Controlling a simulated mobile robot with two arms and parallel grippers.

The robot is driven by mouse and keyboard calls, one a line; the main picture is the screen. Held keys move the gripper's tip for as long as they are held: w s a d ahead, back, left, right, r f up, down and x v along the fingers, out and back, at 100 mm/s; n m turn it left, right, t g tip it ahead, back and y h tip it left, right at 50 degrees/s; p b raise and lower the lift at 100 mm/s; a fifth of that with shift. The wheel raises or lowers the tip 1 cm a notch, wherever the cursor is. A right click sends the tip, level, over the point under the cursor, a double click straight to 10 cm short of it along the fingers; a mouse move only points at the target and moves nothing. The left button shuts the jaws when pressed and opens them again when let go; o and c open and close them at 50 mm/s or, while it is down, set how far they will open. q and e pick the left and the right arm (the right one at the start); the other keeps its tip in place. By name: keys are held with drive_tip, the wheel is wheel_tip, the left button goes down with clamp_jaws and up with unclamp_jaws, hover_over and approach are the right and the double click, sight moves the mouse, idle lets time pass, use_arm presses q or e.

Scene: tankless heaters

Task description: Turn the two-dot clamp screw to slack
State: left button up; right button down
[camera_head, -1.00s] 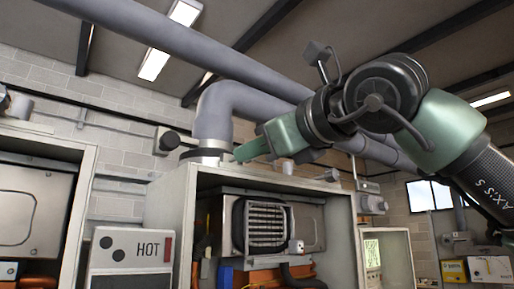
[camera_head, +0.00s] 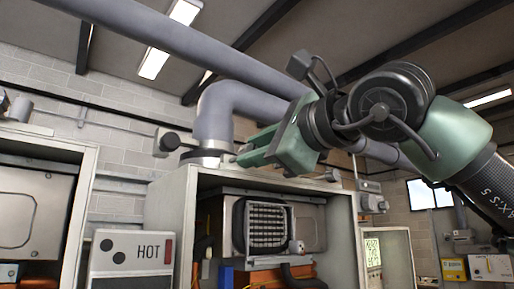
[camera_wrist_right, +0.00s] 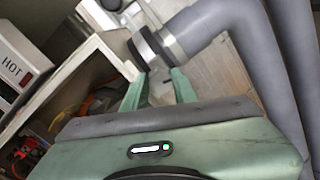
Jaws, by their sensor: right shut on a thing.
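A metal clamp band (camera_head: 207,153) circles the foot of a grey elbow flue pipe (camera_head: 213,118) on top of the open heater cabinet. The panel with two black dots and the word HOT (camera_head: 130,252) stands to the left of this cabinet. My right gripper (camera_head: 241,158) is at the right side of the clamp, shut on the clamp screw, which the fingers mostly hide. In the right wrist view the two green fingers (camera_wrist_right: 157,82) reach to the clamp (camera_wrist_right: 152,47), with a small grey part between them. My left gripper is not in view.
The open cabinet (camera_head: 170,212) with a finned heater unit (camera_head: 266,228) lies below the gripper. Grey overhead pipes (camera_head: 200,48) run above and behind the arm. A second cabinet (camera_head: 40,150) stands at the far left.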

drive_tip(key=shift+r, duration=0.1)
drive_tip(key=c, duration=1.3)
unclamp_jaws()
drive_tip(key=shift+o, duration=1)
drive_tip(key=shift+w, duration=0.2)
drive_tip(key=b+v, duration=0.4)
drive_tip(key=v, duration=0.3)
drive_tip(key=shift+s+d, duration=0.2)
drive_tip(key=shift+s, duration=0.2)
drive_tip(key=shift+w, duration=0.1)
